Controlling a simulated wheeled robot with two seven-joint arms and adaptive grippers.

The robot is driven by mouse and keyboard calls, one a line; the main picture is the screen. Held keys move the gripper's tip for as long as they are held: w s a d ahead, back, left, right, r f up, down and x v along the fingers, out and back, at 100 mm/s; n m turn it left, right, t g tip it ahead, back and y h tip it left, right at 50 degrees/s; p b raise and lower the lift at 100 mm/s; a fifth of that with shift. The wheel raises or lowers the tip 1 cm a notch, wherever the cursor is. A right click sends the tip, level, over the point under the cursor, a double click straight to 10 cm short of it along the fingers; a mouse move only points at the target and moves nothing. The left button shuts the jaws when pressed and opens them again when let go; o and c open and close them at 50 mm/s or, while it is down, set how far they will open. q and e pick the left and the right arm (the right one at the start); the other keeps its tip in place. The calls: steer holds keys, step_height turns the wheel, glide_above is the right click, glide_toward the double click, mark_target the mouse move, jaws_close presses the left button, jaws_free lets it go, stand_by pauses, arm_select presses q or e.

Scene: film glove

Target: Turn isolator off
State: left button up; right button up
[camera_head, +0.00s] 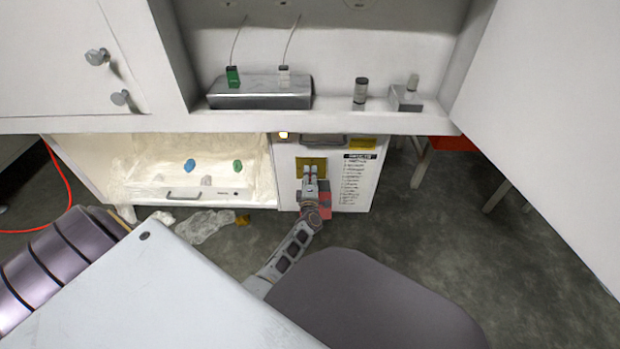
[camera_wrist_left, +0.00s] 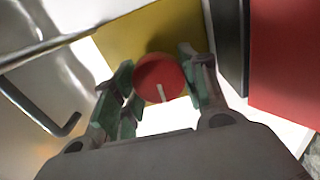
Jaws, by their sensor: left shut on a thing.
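The isolator is a round red knob (camera_wrist_left: 159,78) with a white pointer line, on a yellow plate (camera_wrist_left: 135,38) in the left wrist view. The pointer line points down and slightly right there. In the head view the yellow plate (camera_head: 303,163) is on the front of a white cabinet (camera_head: 287,185), and the knob is mostly hidden by my gripper. My left gripper (camera_head: 309,172) is at the plate; in the left wrist view its fingers (camera_wrist_left: 157,84) are shut on the knob, one at each side. My right gripper is not in view.
A labelled list (camera_head: 356,180) is on the cabinet front, right of my gripper. A red panel (camera_wrist_left: 285,58) stands close right in the wrist view. A glove-box opening with a handle (camera_head: 185,194) lies left. Crumpled film (camera_head: 203,224) lies on the floor.

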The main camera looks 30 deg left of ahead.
arm_select(q)
steer(key=shift+f+n, duration=0.1)
steer(key=shift+n, duration=0.4)
steer(key=o, duration=1)
steer(key=shift+m, duration=0.5)
